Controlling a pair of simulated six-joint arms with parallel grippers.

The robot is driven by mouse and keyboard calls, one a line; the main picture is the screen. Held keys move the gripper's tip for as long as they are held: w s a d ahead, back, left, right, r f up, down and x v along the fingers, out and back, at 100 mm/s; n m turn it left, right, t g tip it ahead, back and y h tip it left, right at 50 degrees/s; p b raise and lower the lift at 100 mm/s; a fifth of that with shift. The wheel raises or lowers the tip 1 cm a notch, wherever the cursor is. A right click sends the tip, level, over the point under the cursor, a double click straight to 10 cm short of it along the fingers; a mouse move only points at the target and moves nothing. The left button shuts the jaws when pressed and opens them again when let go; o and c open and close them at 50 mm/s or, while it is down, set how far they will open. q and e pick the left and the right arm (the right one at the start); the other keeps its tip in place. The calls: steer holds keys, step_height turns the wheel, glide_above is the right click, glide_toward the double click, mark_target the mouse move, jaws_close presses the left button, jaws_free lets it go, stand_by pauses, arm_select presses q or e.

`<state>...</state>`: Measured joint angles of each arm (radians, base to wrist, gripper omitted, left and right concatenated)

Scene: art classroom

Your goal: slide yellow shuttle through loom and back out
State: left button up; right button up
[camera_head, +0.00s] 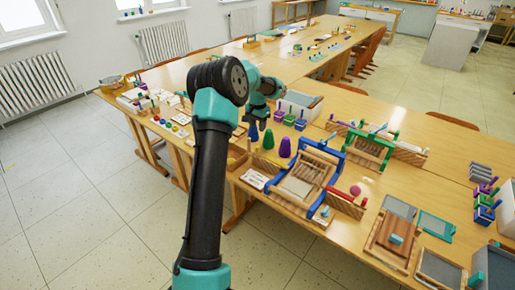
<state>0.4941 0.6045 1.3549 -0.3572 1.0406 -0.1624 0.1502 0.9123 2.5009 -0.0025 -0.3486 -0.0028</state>
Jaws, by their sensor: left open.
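A small loom with a blue frame (325,157) stands on the wooden table near the middle of the view, its bed and threads pale. A second loom with a green frame (357,158) stands behind it to the right. I cannot pick out a yellow shuttle; it is hidden or too small to tell. My left gripper (257,122) is open above the table, left of and apart from the blue loom, with the arm partly in front of it. My right gripper is not in view.
Purple (285,147) and green cones stand close left of the blue loom. A grey bin (301,101) is behind the gripper. A red-handled wooden rack and pink ball (355,190) sit right of the loom. Trays and frames (397,225) crowd the right side.

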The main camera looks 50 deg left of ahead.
mark_target(258, 146)
arm_select(q)
step_height(258, 146, down, 13)
steer(key=shift+r, duration=0.2)
stand_by(0.4)
jaws_close()
stand_by(0.3)
